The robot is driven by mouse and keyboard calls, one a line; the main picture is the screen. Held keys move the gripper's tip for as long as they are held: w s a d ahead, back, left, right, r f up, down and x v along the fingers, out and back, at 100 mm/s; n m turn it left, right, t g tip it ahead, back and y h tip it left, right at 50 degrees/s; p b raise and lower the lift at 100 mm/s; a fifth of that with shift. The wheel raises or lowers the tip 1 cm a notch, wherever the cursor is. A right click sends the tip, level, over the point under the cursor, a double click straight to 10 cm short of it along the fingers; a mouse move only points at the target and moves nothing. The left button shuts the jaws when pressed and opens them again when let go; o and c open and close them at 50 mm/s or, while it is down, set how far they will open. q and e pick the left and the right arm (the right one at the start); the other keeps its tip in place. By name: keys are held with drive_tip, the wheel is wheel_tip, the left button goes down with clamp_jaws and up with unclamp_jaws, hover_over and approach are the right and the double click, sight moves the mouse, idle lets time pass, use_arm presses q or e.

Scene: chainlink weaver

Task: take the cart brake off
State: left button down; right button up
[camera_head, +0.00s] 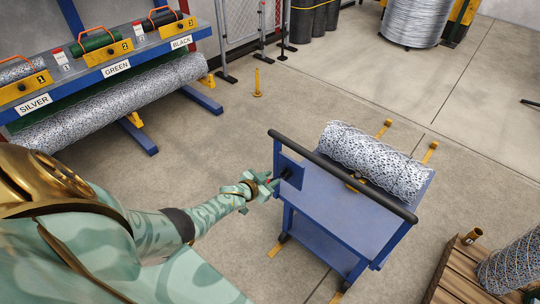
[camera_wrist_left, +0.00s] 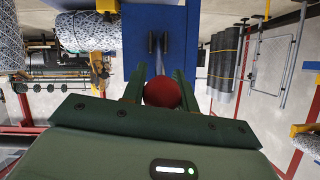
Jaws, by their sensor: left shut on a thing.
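The blue cart (camera_head: 325,205) stands in the middle of the head view, with a black push bar (camera_head: 320,163) along its near side. A blue plate (camera_head: 288,177) hangs at the bar's left end. My left gripper (camera_head: 268,182) is at this plate, and a trace of red shows between its fingers. In the left wrist view the red ball knob (camera_wrist_left: 162,92) sits between the two green fingers, in front of the blue plate (camera_wrist_left: 137,28). The gripper is shut on the knob. The knob hides most of its lever. My right gripper is not in view.
A mesh roll (camera_head: 370,160) lies on the cart. A blue rack (camera_head: 150,52) with labelled slots stands at upper left. A yellow floor post (camera_head: 257,85) stands behind the cart. Floor left of the cart is clear.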

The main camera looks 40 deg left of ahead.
use_arm(q)
drive_tip(key=c, duration=1.1)
unclamp_jaws()
drive_tip(key=shift+w+a+r, duration=0.1)
drive_tip(key=shift+r, duration=0.05)
drive_tip(key=p+v, duration=0.8)
drive_tip(key=v, duration=0.8)
drive_tip(key=shift+s, duration=0.2)
